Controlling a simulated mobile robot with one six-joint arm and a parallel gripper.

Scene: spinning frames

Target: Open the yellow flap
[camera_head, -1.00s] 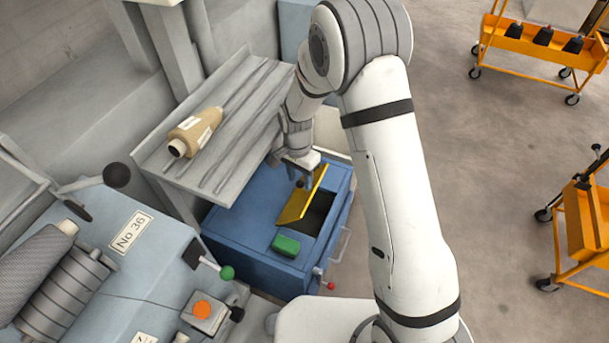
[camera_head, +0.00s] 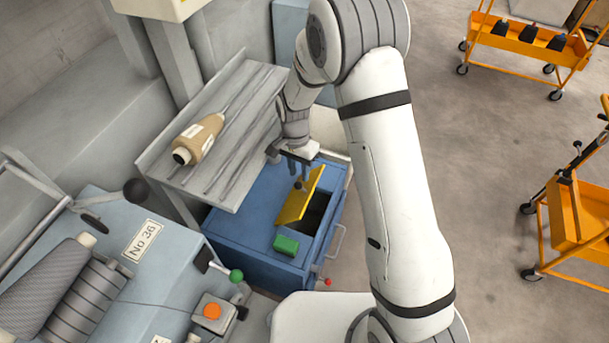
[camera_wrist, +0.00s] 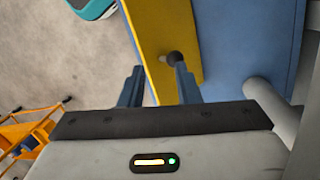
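The yellow flap (camera_head: 293,208) on top of the blue cabinet (camera_head: 240,221) stands tilted up, with a dark opening (camera_head: 316,214) showing beside it. The flap fills the upper middle of the wrist view (camera_wrist: 160,22). A small dark knob (camera_wrist: 174,58) sits on its face and also shows in the head view (camera_head: 298,186). My gripper (camera_head: 299,176) is just above the knob. In the wrist view its two fingers (camera_wrist: 159,68) are apart with nothing clamped between them. The knob appears close to the right finger; I cannot tell whether they touch.
A green block (camera_head: 286,244) lies on the cabinet beside the opening. A grey slatted shelf (camera_head: 228,140) with a brown roll (camera_head: 201,138) is close on the left. Blue-grey machinery (camera_head: 120,270) stands at lower left. Orange carts (camera_head: 520,40) stand right, with clear floor (camera_head: 470,180) between.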

